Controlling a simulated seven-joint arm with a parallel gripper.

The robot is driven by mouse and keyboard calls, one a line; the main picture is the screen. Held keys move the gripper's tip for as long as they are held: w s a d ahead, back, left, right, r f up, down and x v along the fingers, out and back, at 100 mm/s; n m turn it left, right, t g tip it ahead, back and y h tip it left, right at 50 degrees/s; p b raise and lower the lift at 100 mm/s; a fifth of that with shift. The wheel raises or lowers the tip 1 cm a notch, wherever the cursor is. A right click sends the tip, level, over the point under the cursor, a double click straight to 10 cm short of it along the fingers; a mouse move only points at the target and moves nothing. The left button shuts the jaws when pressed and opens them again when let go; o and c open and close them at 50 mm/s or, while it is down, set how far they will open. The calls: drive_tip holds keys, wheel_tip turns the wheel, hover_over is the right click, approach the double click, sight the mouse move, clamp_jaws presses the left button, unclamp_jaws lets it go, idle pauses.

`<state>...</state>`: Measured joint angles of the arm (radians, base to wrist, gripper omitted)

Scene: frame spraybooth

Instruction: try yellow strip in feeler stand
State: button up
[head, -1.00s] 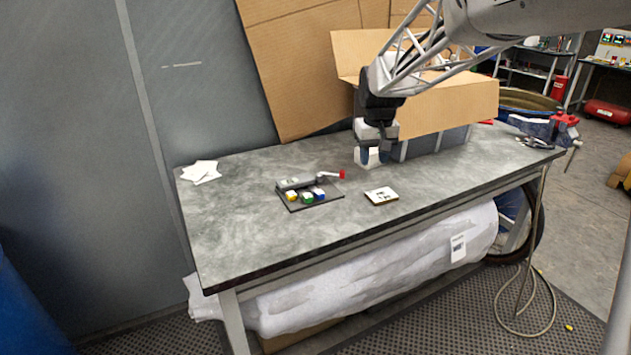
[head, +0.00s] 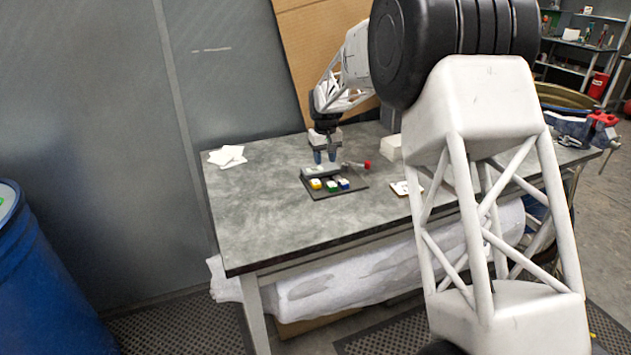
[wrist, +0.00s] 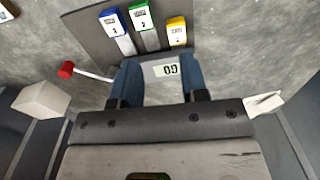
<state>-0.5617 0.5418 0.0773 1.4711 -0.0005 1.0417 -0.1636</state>
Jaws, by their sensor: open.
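The yellow strip (head: 316,184) lies at the front left of a dark mat, beside a green strip (head: 331,187) and a blue strip (head: 344,184). In the wrist view the yellow strip (wrist: 177,32) is the rightmost of the three. The feeler stand (head: 320,172) is a grey body behind the strips, with a red-knobbed lever at its right. My gripper (head: 325,158) is open and empty, just above or behind the stand. In the wrist view the stand's display (wrist: 166,70) shows between my blue fingers (wrist: 156,66). Whether they touch the stand is unclear.
White sheets (head: 227,156) lie at the back left of the grey table (head: 260,215). A white card (head: 402,188) lies right of the mat, and a white block (head: 391,147) stands behind it. The left front is clear.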

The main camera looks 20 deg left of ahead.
sight(316, 181)
drive_tip(key=a+f, duration=0.1)
drive_tip(key=a, duration=0.1)
drive_tip(key=a+f, duration=0.1)
drive_tip(key=shift+w+a+f, duration=0.3)
drive_tip(key=shift+w, duration=0.05)
drive_tip(key=shift+f, duration=0.1)
drive_tip(key=shift+f, duration=3.85)
